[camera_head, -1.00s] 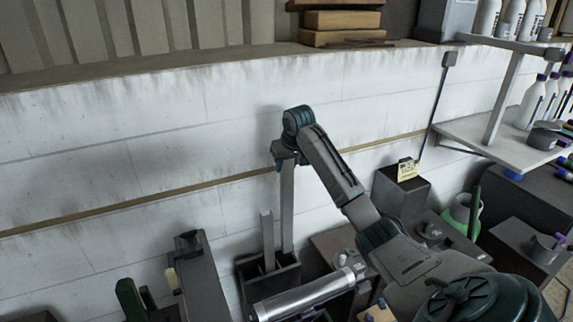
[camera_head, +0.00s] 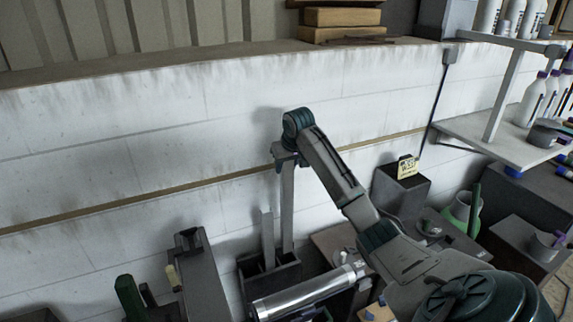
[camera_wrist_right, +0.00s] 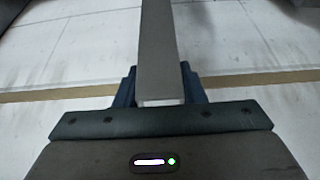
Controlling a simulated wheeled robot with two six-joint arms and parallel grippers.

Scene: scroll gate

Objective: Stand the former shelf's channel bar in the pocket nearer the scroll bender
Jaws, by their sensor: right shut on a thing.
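My right gripper (camera_head: 286,158) is shut on the upper end of a tall grey channel bar (camera_head: 287,205), which stands about upright below it. The bar's lower end meets the right part of a dark open-topped pocket block (camera_head: 270,283); I cannot tell how deep it sits. A shorter grey bar (camera_head: 267,238) stands in the left part of the same block. In the right wrist view the held bar (camera_wrist_right: 160,50) runs away from between the blue fingers (camera_wrist_right: 160,92). My left gripper is out of view. I cannot clearly identify the scroll bender.
A shiny metal cylinder (camera_head: 305,293) lies in front of the block. A grey upright (camera_head: 202,270) stands to the left. A dark box with a yellow note (camera_head: 407,168) and a shelf with bottles (camera_head: 500,130) are at the right. The white wall (camera_head: 120,150) is close behind.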

